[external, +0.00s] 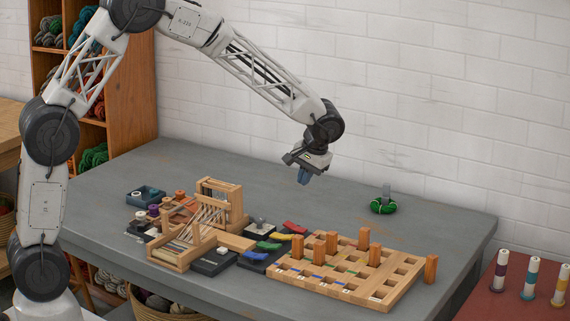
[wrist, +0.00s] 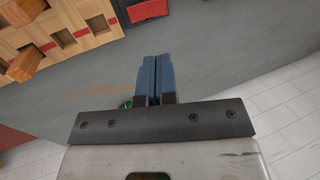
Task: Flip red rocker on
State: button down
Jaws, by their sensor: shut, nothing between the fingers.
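The red rocker (external: 294,227) is at the back end of a row of coloured rockers on a dark panel, in the middle of the table. In the wrist view a red piece on a dark base, which looks like this rocker (wrist: 148,10), shows at the top edge, partly cut off. Its tilt is too small to read. My gripper (external: 303,180) hangs in the air above and behind the row, apart from the rocker. Its blue fingers (wrist: 155,62) are closed together with nothing between them.
Yellow (external: 280,237), green (external: 268,246) and blue (external: 252,256) rockers line up in front of the red one. A wooden peg board (external: 340,289) with upright pegs stands right, a small loom (external: 183,250) left. Green yarn (external: 382,207) lies behind. The table's back is mostly clear.

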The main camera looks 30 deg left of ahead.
aim_at(292, 224)
jog(key=x, duration=1.4)
dwell(0.5)
jog(key=shift+a+f+h, duration=0.2)
jog(key=shift+f+h, duration=0.05)
jog(key=shift+h, duration=0.15)
jog(key=shift+d, duration=0.2)
jog(key=shift+d+r, duration=0.2)
jog(key=shift+d, duration=0.3)
dwell(0.3)
jog(key=shift+r, duration=0.1)
